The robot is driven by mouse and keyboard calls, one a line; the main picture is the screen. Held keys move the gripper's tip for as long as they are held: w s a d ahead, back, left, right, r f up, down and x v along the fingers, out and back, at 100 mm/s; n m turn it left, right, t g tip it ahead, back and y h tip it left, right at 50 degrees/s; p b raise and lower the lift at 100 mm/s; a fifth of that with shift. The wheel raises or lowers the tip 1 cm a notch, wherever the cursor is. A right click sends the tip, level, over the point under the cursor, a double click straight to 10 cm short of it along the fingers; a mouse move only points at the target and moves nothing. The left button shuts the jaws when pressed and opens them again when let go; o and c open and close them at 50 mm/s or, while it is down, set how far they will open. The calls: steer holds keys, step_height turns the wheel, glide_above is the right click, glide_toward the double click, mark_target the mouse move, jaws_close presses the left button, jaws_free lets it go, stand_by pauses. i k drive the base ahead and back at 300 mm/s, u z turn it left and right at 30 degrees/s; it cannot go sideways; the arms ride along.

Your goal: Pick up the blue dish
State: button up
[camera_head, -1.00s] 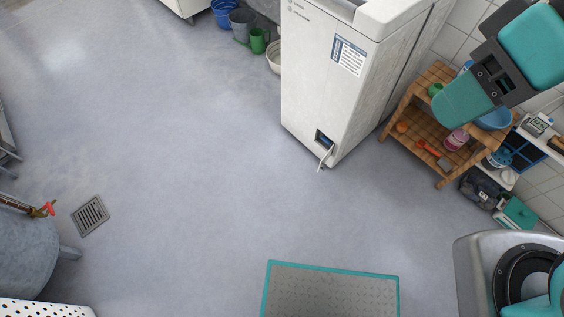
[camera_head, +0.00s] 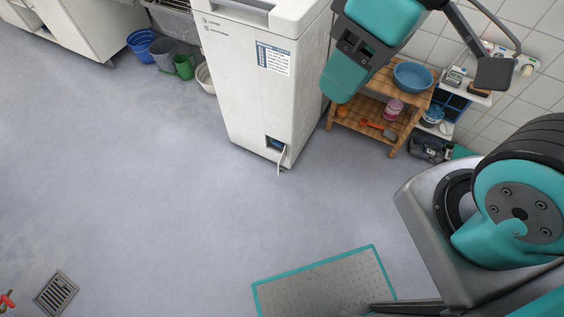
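The blue dish (camera_head: 412,76) looks like a round, open bowl. It sits upright on the top shelf of a wooden stand (camera_head: 372,112), at the upper right by the tiled wall. My teal and dark arm reaches across the top of the picture, in front of the stand's left part. A dark linkage and pad, which look like one finger of my gripper (camera_head: 495,73), show to the right of the dish, apart from it in the picture. The rest of the gripper is outside the picture, so its opening does not show.
A small white shelf (camera_head: 462,98) is right of the stand. A teal-edged mat (camera_head: 320,285) lies in front; the grey floor between is clear.

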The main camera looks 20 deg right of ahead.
mark_target(411, 78)
steer(key=z, duration=0.25)
steer(key=i, duration=0.45)
steer(key=z, duration=0.95)
steer(key=i, duration=1.1)
steer(key=z, duration=0.3)
